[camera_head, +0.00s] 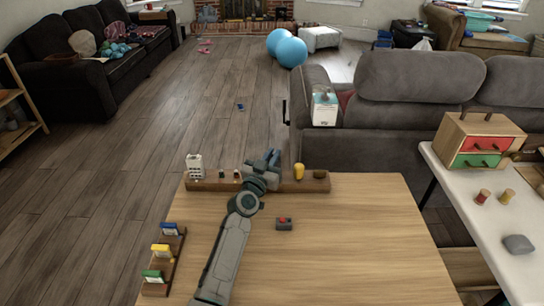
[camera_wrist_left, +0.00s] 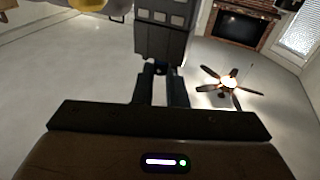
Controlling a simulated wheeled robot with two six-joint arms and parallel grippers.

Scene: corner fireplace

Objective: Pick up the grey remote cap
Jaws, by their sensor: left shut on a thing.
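My left gripper (camera_head: 270,157) reaches over the wooden table to the rear rack, its back turned to the head camera. In the left wrist view my left gripper (camera_wrist_left: 162,78) is shut on a dark grey blocky piece with a row of pale squares, which looks like the grey remote cap (camera_wrist_left: 162,38). The fingers grip its near end. In the head view the arm and fingers mostly hide the piece, so I cannot tell whether it touches the rack. My right gripper is not in view.
The brown rear rack (camera_head: 213,185) holds a white block (camera_head: 195,166) and a yellow peg (camera_head: 299,171). A left rack (camera_head: 156,289) carries coloured pieces. A grey box with a red button (camera_head: 284,224) sits on the table. The table's right side is clear. A white side table (camera_head: 462,205) stands right.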

